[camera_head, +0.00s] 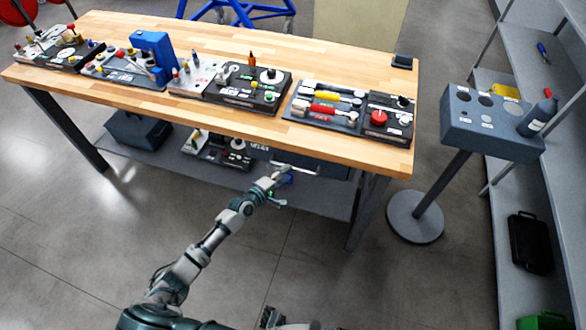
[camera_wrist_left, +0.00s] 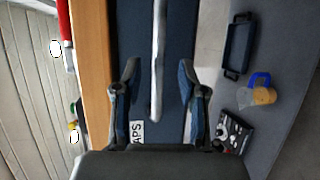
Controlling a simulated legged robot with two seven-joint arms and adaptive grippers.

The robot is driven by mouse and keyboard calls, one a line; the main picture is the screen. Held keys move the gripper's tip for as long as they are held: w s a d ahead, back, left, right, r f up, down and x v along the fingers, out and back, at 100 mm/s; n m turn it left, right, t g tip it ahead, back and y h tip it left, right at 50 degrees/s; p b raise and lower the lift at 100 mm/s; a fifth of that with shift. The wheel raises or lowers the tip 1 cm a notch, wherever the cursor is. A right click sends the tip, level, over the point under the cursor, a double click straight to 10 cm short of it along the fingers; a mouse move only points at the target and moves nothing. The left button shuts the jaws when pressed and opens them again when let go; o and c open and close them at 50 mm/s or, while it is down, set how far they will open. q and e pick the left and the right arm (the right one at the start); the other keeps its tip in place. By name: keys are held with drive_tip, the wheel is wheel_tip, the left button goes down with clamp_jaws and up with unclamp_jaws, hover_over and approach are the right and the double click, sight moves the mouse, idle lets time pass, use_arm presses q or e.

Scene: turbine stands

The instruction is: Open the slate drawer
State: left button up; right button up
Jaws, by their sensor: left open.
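The slate drawer (camera_head: 318,168) sits under the right half of the wooden tabletop. Most of its front is hidden by the table edge and my left arm. In the left wrist view its dark blue-grey front (camera_wrist_left: 178,28) fills the middle, with a white label partly reading "APS". A long silver bar handle (camera_wrist_left: 157,40) runs along that front. My left gripper (camera_head: 281,184) is at the drawer front. In the left wrist view its fingers (camera_wrist_left: 158,66) are open, one on each side of the bar, with gaps visible. At the bottom edge, a dark part (camera_head: 271,317), possibly my right gripper, barely shows.
The workbench (camera_head: 330,68) carries several tool trays and fixtures. Its lower shelf (camera_head: 300,190) holds a dark bin (camera_head: 138,130) and a control-panel box (camera_head: 215,150). A pedestal stand (camera_head: 490,135) and a grey shelf rack (camera_head: 530,70) stand right. Floor before the bench is clear.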

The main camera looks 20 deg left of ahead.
sight(293, 169)
use_arm(q)
drive_tip(key=b+x, duration=0.1)
drive_tip(key=x, duration=0.3)
drive_tip(key=shift+d, duration=0.15)
drive_tip(key=shift+w+d, duration=0.3)
drive_tip(key=shift+d, duration=0.15)
drive_tip(key=shift+a, duration=0.35)
clamp_jaws()
use_arm(e)
drive_tip(key=r, duration=0.1)
drive_tip(key=w+r, duration=0.1)
drive_tip(key=r, duration=0.1)
drive_tip(key=shift+w+r, duration=0.1)
drive_tip(key=shift+w, duration=0.1)
